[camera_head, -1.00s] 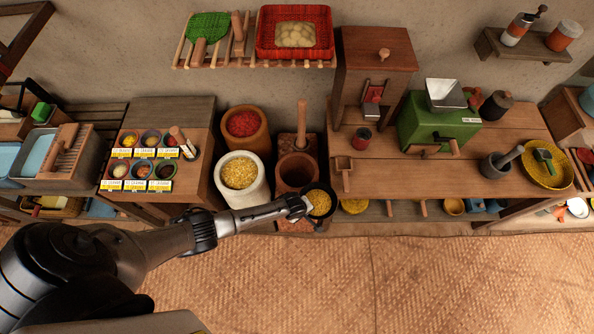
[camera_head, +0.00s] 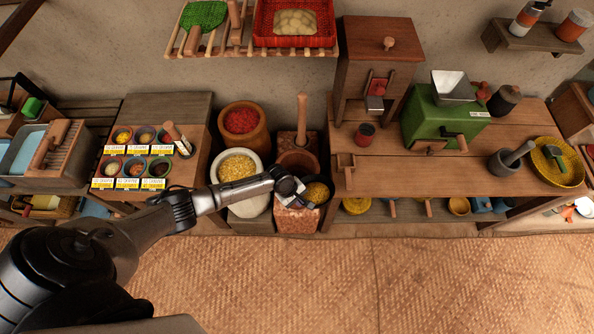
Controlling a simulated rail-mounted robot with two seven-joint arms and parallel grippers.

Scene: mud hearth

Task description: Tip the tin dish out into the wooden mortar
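The dark tin dish (camera_head: 328,192) holds yellow grain (camera_head: 316,193). My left gripper (camera_head: 299,188) reaches in from the left and appears shut on the dish's left rim. The dish is held at the front right of the wooden mortar (camera_head: 299,156), a brown round vessel. The gripper and dish hide the mortar's lower front. The dish looks close to level, with grain still in it; a slight tilt is hard to tell. My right gripper is not in view.
A wooden pestle (camera_head: 301,112) stands upright at the mortar's back. A white vessel of yellow grain (camera_head: 238,167) and a wooden one of red contents (camera_head: 241,121) stand left of it. A wooden table (camera_head: 430,160) with a green mill (camera_head: 436,122) is at right.

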